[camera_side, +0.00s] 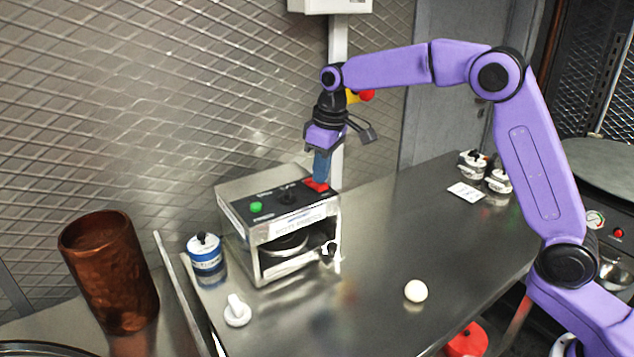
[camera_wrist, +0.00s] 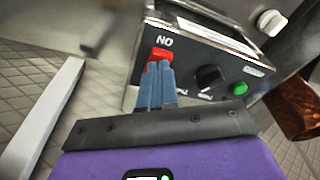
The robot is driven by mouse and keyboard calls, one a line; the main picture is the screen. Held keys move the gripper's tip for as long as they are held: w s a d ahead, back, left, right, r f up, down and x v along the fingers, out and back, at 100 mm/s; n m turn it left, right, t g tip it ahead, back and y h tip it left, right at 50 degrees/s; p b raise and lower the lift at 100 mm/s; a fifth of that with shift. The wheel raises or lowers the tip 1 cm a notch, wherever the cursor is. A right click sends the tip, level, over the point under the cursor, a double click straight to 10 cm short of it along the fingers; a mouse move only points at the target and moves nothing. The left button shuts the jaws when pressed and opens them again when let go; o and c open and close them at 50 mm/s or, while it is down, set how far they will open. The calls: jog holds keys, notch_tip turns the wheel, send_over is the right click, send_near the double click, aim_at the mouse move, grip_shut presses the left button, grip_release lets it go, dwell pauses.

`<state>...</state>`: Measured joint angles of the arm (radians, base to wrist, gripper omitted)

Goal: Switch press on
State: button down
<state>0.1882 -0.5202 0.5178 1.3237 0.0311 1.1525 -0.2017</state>
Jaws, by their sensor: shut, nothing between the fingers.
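The press (camera_side: 233,240) is a metal box with a black control panel on top, standing on the steel counter. Its panel has a green button (camera_side: 256,207), a black knob (camera_side: 287,196) and a red switch (camera_side: 316,185). In the wrist view the red switch (camera_wrist: 158,55) sits beside printed lettering, with the black knob (camera_wrist: 208,77) and green button (camera_wrist: 240,88) to its right. My gripper (camera_side: 320,178) is shut and empty, its blue fingers pointing down at the red switch. In the wrist view the fingertips (camera_wrist: 160,72) overlap the switch's near part; I cannot tell whether they touch it.
A blue-and-white canister (camera_side: 205,254) and a white knob-like piece (camera_side: 237,312) stand left of and before the press. A copper cylinder (camera_side: 110,275) stands far left. Small canisters (camera_side: 472,165) stand at the back right.

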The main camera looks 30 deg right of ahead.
jog(key=shift+f, duration=0.4)
jog(key=shift+r, duration=3.5)
jog(key=s+a+f+n+g, duration=0.1)
jog(key=s+f+n, duration=0.1)
jog(key=s, duration=0.8)
jog(key=s+a+f+n, duration=0.1)
jog(key=s+f, duration=0.1)
jog(key=s, duration=0.8)
jog(key=s+d+f+n, duration=0.1)
jog(key=s+d+f, duration=0.1)
jog(key=s, duration=0.4)
jog(key=s+d+f+n, duration=0.1)
jog(key=s+d+f, duration=0.1)
jog(key=s+d, duration=0.2)
jog(key=s+d+f+n, duration=0.1)
jog(key=s+d+f, duration=0.2)
jog(key=s, duration=0.7)
jog(key=shift+s+d+n, duration=0.2)
jog(key=shift+d+n, duration=0.1)
jog(key=shift+d, duration=0.1)
jog(key=shift+r, duration=0.1)
